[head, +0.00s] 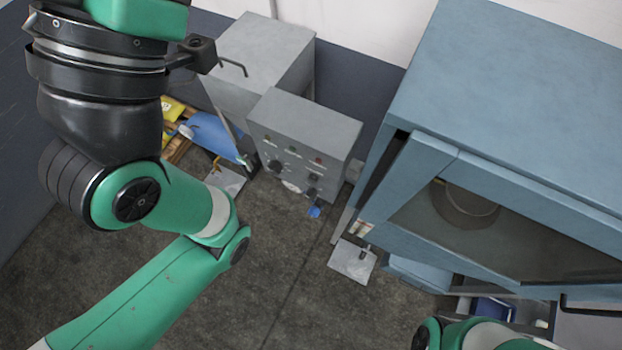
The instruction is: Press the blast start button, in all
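A grey control box (306,127) stands in the upper middle of the head view, its sloped front panel (295,166) facing me. The panel carries dark knobs (276,167), small indicators or buttons along its top, one of them red (318,161), and a pale round dial at its lower edge. The labels are too small to read, so I cannot tell which control is the blast start button. My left arm enters from the left and bends back out at the lower left, with its gripper out of frame. Only a piece of my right arm shows at the bottom right, with its gripper out of frame.
A large blue-grey cabinet (520,85) with an open or glazed front fills the right. A grey box (262,48) stands behind the control box. Blue and yellow items lie at the left. A small pale plate (352,262) lies low. The dark floor (285,275) is mostly clear.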

